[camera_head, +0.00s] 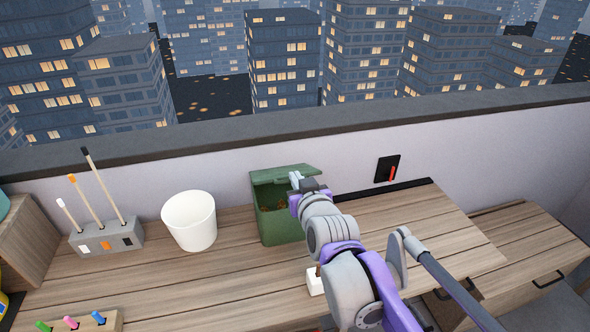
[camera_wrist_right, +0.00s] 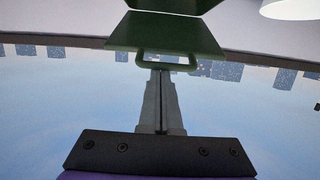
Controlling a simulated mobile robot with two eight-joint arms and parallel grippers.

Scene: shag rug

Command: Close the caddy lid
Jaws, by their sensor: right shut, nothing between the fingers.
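The green caddy (camera_head: 268,222) stands on the wooden counter against the wall. Its lid (camera_head: 285,173) is partly open, raised above the box at the front, with dark brownish contents showing inside. My right gripper (camera_head: 295,179) is at the lid, its fingers closed and empty; my arm hides the caddy's right side. In the right wrist view, the shut fingertips (camera_wrist_right: 160,72) are at the looped handle (camera_wrist_right: 166,57) on the edge of the green lid (camera_wrist_right: 165,32). I cannot tell whether they touch it. My left gripper is not in view.
A white bucket (camera_head: 189,221) stands left of the caddy. Further left is a grey holder (camera_head: 106,238) with several upright sticks. A black wall plate with a red switch (camera_head: 388,170) is to the right. A small white object (camera_head: 315,282) lies beside my arm.

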